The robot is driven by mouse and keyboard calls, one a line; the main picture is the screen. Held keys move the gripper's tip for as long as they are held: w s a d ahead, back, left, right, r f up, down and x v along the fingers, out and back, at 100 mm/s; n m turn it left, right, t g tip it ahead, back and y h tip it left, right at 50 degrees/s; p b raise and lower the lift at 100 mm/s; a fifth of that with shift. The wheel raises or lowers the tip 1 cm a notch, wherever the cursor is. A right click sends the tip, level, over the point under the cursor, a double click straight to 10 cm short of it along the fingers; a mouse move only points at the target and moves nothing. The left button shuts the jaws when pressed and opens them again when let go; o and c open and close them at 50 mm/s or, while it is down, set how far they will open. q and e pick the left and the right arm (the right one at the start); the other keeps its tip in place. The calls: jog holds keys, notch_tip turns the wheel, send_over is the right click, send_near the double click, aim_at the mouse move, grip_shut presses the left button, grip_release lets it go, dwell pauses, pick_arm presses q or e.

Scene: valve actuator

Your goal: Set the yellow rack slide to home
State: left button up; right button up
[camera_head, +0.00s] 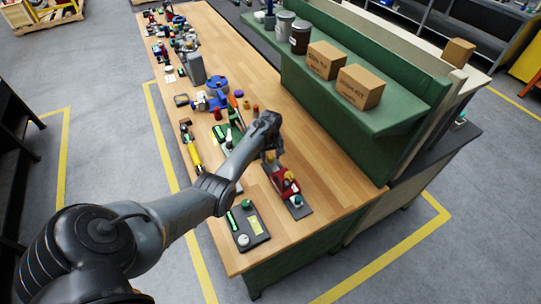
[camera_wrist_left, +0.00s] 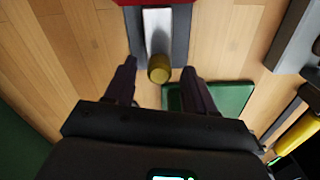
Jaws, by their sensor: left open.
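In the left wrist view, a round yellow knob (camera_wrist_left: 159,72) sits at the near end of a pale grey slide bar (camera_wrist_left: 157,30). The bar runs over a dark base plate toward a red body at the top edge. My left gripper (camera_wrist_left: 158,66) is open, with one finger on each side of the knob and gaps showing; whether it is at the knob's height I cannot tell. In the head view my left gripper (camera_head: 271,157) is over the bench beside a red unit (camera_head: 283,184) with a yellow part on top. My right gripper is not in view.
A green plate (camera_wrist_left: 232,99) lies right of the knob in the wrist view. In the head view, a dark board (camera_head: 248,228) with a white knob lies near the front edge. A yellow cylinder (camera_head: 194,156) lies at the left. Boxes (camera_head: 360,86) stand on the green shelf.

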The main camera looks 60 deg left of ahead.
aim_at(275, 168)
pick_arm(q)
grip_shut()
dwell(0.3)
jog(key=d+p, duration=0.2)
jog(key=p, duration=0.1)
jog(key=d+p, duration=0.1)
jog(key=shift+s+d+r, duration=0.1)
jog(key=shift+d+r, duration=0.15)
jog(key=shift+d+f, duration=0.1)
grip_release()
jog(key=shift+d+f, duration=0.1)
jog(key=shift+f, duration=0.05)
